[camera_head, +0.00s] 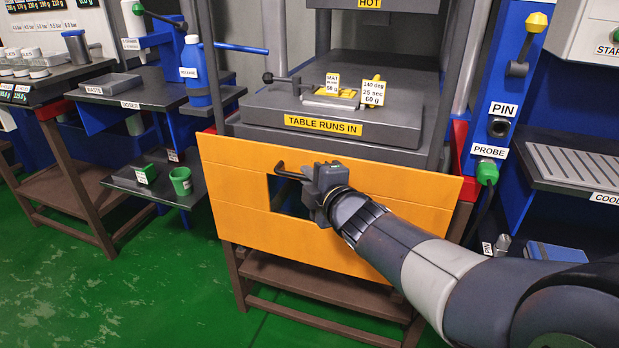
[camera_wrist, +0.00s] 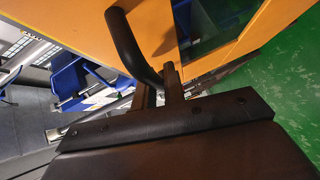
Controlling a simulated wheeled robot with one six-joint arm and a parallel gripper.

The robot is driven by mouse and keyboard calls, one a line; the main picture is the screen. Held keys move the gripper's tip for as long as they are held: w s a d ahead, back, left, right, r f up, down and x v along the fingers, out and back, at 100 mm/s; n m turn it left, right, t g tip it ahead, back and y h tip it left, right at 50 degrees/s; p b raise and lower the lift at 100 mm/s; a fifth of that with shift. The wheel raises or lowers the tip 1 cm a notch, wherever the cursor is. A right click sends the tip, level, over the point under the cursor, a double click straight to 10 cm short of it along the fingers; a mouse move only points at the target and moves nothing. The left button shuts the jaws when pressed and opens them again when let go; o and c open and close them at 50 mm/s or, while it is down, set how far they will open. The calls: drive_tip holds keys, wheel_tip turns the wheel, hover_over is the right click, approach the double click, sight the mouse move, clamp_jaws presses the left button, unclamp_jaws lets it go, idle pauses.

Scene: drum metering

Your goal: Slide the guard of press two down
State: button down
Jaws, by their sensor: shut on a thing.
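The orange guard (camera_head: 222,165) hangs across the front of the press, below the grey table marked "TABLE RUNS IN" (camera_head: 370,129). It has a dark window opening in its middle. A black bar handle (camera_head: 284,172) is fixed to its front near the window. My gripper (camera_head: 308,178) is at the handle, with its fingers shut on it. In the wrist view the curved black handle (camera_wrist: 128,45) runs down from the orange guard (camera_wrist: 158,30) to my dark fingers (camera_wrist: 160,92). The exact contact between fingers and handle is partly hidden.
A mould with yellow parts (camera_head: 330,93) and a white label card (camera_head: 373,92) sit on the press table. A side stand with a blue bottle (camera_head: 194,72) and a green cup (camera_head: 180,181) is at left. A blue probe post (camera_head: 497,100) stands at right. Green floor is clear at lower left.

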drive_tip(key=shift+f, duration=0.55)
drive_tip(key=c, duration=1.5)
unclamp_jaws()
drive_tip(key=shift+r, duration=0.15)
drive_tip(key=shift+s, duration=0.1)
drive_tip(key=shift+s+d+r, duration=0.15)
drive_tip(key=shift+s, duration=0.05)
drive_tip(key=p+v, duration=0.3)
drive_tip(key=v, duration=0.7)
drive_tip(key=shift+p, duration=0.4)
drive_tip(key=shift+s, duration=0.1)
